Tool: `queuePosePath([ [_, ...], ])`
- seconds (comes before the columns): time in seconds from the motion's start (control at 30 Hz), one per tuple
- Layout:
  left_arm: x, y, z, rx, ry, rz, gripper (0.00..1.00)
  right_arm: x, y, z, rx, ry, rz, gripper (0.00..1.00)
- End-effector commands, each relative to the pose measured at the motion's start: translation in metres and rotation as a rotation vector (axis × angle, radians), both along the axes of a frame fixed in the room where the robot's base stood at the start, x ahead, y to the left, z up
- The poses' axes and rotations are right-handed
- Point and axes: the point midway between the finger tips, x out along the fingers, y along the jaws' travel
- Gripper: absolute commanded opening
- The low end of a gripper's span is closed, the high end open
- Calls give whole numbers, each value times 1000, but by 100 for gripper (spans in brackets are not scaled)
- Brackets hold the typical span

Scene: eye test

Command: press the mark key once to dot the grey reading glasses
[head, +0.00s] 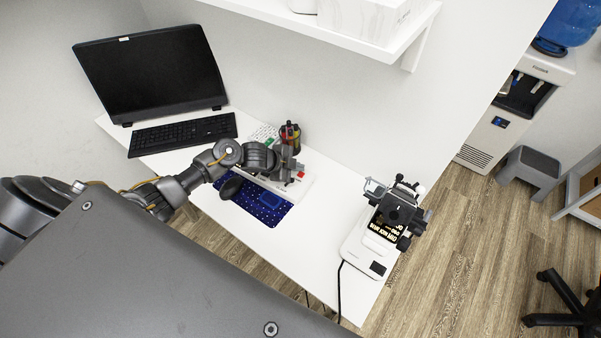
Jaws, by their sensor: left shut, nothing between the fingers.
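My left gripper (291,171) is shut and empty, at the back of the desk. It is over or beside a low white unit (297,191) with a small red spot (301,174) near the fingertips. I cannot tell whether the fingers touch it, or whether the red spot is the mark key. A white instrument with a black head (402,212) and a dark panel of light lettering (387,231) stands at the desk's right end. A small pale piece (374,187) shows at its left side. I cannot make out the grey reading glasses. My right gripper is out of view.
A monitor (150,72) and black keyboard (182,134) are left. A shelf (330,32) overhangs.

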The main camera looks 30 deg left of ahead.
Motion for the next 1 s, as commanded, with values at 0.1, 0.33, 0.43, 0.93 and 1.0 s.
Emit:
queuePosePath([
  [0.1,0,0,15,1,-1,0,0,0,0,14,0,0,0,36],
  [0.33,0,0,39,1,-1,0,0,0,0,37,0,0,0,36],
  [0.43,0,0,46,1,0,-1,0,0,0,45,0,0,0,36],
  [0.93,0,0,46,0,0,0,0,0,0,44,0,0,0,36],
  [1.0,0,0,46,0,0,0,0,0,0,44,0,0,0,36],
])
